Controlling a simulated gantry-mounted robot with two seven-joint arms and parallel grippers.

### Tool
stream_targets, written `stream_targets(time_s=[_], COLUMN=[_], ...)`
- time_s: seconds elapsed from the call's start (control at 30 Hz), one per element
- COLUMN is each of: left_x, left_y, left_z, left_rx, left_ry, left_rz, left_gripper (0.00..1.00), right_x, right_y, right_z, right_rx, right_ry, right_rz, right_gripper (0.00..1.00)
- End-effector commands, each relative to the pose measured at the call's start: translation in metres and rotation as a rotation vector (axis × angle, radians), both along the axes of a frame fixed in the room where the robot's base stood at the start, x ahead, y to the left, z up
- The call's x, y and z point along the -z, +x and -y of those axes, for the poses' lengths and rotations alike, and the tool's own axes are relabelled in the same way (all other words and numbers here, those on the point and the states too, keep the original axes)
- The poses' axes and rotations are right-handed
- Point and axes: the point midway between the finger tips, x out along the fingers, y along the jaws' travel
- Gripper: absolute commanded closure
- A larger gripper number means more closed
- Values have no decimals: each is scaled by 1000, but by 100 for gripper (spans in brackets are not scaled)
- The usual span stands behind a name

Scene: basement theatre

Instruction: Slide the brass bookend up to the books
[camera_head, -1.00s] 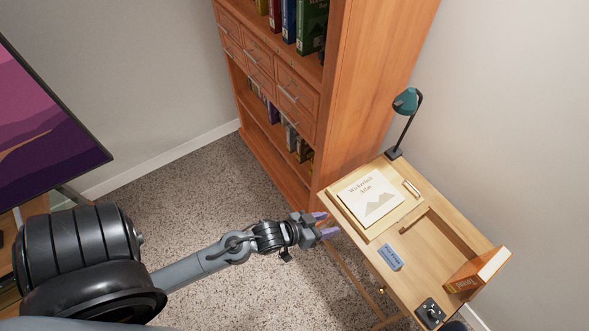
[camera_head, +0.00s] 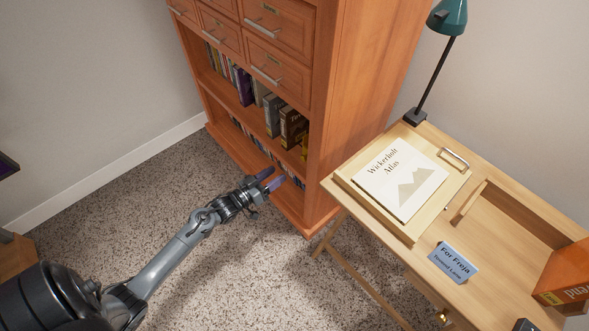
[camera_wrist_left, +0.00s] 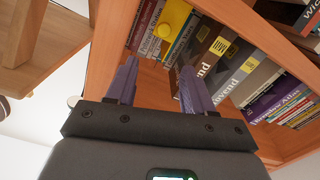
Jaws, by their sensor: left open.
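In the left wrist view a round yellow piece (camera_wrist_left: 174,17), which looks like the brass bookend, stands among the books beyond my fingers; its lower part is unclear. Thin books (camera_wrist_left: 146,28) are to its left and thick grey and brown books (camera_wrist_left: 238,72) to its right. I cannot tell the gap between it and either group. In the head view I cannot make out the bookend; thick books (camera_head: 292,128) stand on a lower shelf. My left gripper (camera_head: 274,179) is open, in front of the bookcase's lower part. It also shows empty in the left wrist view (camera_wrist_left: 158,66).
The wooden bookcase (camera_head: 357,90) has drawers (camera_head: 270,65) above the book shelves. A desk (camera_head: 478,235) stands to its right, holding an atlas (camera_head: 400,178), a lamp (camera_head: 440,60), a blue name card (camera_head: 453,263) and an orange book (camera_head: 565,275). Carpet is clear before the bookcase.

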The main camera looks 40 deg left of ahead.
Motion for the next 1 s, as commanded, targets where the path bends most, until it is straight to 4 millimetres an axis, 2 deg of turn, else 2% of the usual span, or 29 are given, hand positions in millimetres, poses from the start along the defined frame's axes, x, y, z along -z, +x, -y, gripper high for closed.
stream_targets(time_s=[0.03,0.2,0.47,0.8,1.0], left_x=[13,18,18,19,19], left_y=[4,12,33,86,110], left_z=[-2,-3,-1,7,10], left_rx=[-1,0,-1,-1,0], left_ry=[4,8,7,6,6], left_rz=[11,28,34,34,33], left_gripper=[48,48,48,48,48], right_x=[19,34,40,57,64], right_y=[0,-1,0,0,0], right_z=[0,0,-2,-3,-2], right_rx=[0,1,6,8,7], right_ry=[0,0,7,11,11], right_rz=[0,-1,0,0,0], right_gripper=[57,57,57,57,57])
